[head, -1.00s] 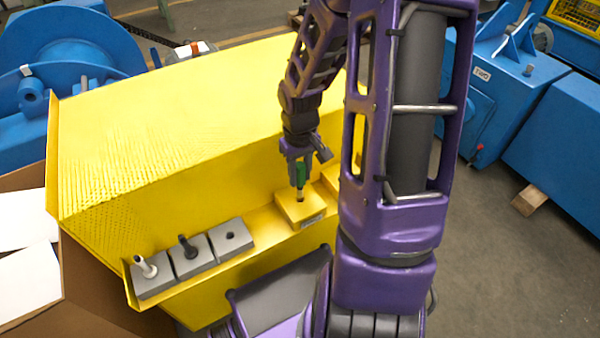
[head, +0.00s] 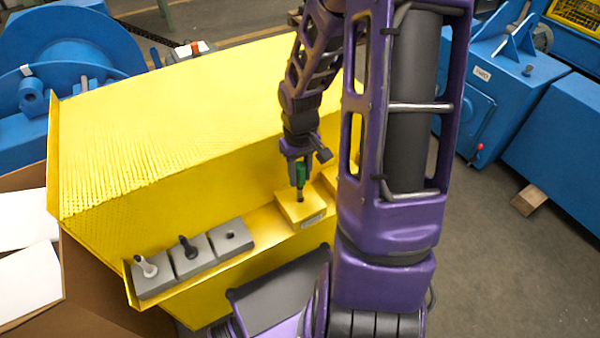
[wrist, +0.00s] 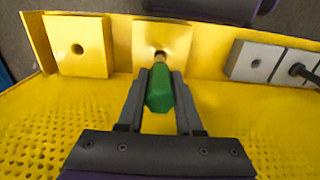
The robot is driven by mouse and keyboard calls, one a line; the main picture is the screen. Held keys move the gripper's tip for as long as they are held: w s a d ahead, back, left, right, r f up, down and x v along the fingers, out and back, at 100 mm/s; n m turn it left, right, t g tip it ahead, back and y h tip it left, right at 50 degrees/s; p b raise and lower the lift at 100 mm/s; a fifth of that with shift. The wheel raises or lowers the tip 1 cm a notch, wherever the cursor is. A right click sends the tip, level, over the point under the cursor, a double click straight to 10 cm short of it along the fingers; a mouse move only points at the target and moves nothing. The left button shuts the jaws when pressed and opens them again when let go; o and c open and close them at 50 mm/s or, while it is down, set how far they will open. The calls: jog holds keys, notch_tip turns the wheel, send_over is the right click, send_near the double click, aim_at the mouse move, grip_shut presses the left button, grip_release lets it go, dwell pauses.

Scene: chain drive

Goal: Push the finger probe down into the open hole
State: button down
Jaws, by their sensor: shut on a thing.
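The finger probe has a green handle (head: 300,175) and a narrower metal shaft below it. My gripper (head: 300,160) is shut on the green handle and holds the probe roughly upright over a yellow block (head: 288,212). In the wrist view the green handle (wrist: 160,92) sits between the two dark fingers (wrist: 160,98). The probe's tip meets the hole in the middle yellow block (wrist: 180,38). I cannot tell how deep the tip is, as the handle and shaft partly cover the hole.
A second yellow block (wrist: 90,62) with an empty hole is beside it, partly behind my arm in the head view.

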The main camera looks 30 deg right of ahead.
aim_at(300, 187)
jog(key=shift+f+b, duration=2.4)
jog(key=shift+f, duration=0.65)
jog(key=c, duration=0.5)
grip_release()
notch_tip(300, 187, up, 18)
jog(key=p, duration=0.4)
jog(key=shift+f+p, duration=0.25)
jog(key=shift+p, duration=0.05)
